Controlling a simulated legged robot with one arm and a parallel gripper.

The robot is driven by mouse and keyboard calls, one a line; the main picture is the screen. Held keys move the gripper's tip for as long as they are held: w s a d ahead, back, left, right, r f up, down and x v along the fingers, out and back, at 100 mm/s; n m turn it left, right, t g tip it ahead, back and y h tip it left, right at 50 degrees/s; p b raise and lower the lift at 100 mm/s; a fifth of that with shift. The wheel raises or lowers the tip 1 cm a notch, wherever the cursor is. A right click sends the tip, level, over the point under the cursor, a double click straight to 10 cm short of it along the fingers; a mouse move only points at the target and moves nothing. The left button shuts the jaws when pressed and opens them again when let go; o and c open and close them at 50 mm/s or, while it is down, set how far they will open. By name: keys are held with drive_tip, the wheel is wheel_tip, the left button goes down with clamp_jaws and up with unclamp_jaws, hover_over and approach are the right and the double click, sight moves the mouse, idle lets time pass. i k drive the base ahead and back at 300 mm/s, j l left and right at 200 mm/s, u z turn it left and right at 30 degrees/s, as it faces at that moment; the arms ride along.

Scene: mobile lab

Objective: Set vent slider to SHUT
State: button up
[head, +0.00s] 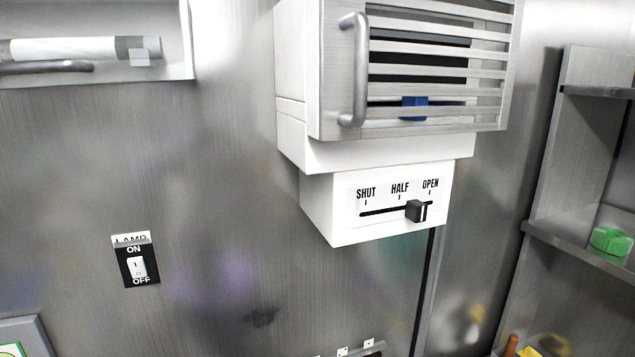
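The vent slider is a black knob (418,211) on a dark horizontal slot in the front of a white box (325,213). Labels above the slot read SHUT (366,193) at left, HALF (400,188) in the middle and OPEN (430,184) at right. The knob stands toward the right end of the slot, to the right of the HALF mark and close to the OPEN mark. The bare slot shows to its left. My gripper is not in view.
Above the box is a slatted vent cabinet (440,75) with a protruding vertical handle (354,70) and something blue inside. A lamp switch (138,265) is on the wall at left. Shelves (578,242) with a green object (609,240) stand at right. Space before the slider looks clear.

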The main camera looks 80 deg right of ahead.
sight(415, 212)
drive_tip(key=k+j+z, duration=0.1)
drive_tip(key=z, duration=3.05)
